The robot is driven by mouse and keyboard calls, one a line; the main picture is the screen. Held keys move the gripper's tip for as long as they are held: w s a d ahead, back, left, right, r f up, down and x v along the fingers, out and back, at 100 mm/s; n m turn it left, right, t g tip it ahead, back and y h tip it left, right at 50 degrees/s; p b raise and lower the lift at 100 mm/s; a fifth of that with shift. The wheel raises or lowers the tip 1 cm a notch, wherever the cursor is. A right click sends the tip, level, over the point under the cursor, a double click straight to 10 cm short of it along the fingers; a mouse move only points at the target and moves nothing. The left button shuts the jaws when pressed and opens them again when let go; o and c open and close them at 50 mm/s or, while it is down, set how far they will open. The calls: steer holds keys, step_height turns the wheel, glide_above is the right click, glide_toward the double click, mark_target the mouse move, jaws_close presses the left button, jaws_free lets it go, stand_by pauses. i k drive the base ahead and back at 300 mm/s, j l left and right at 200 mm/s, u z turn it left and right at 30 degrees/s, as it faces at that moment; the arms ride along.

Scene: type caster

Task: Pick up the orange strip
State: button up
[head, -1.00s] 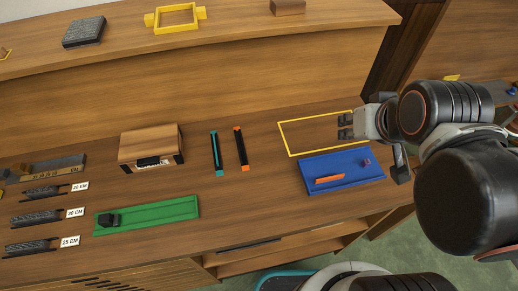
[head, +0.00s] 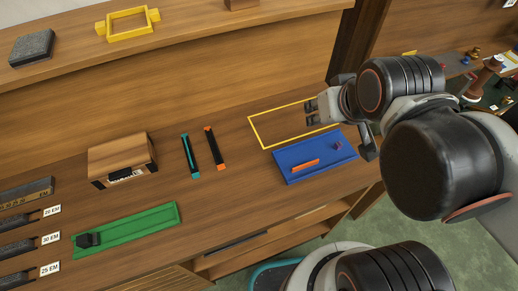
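Two things could be the orange strip. A dark strip with orange ends (head: 214,148) lies on the wooden counter, next to a similar strip with teal ends (head: 190,156). A small plain orange bar (head: 305,165) lies on the blue tray (head: 326,171). My gripper (head: 354,115) is above the counter's right part, near the yellow outline and behind the blue tray. Its dark fingers look spread apart with nothing between them. It is apart from both orange things, and my arm hides part of the counter's right end.
A yellow rectangular outline (head: 258,133) marks bare counter behind the tray. A wooden box (head: 121,157) and a green tray (head: 150,224) with a black block stand to the left. A raised shelf (head: 190,40) runs along the back. Several labelled dark pieces lie far left.

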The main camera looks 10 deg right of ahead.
mark_target(302, 167)
steer(key=k+j+z, duration=0.25)
steer(key=j+z, duration=0.3)
steer(key=k+j+z, duration=0.25)
steer(key=j, duration=0.15)
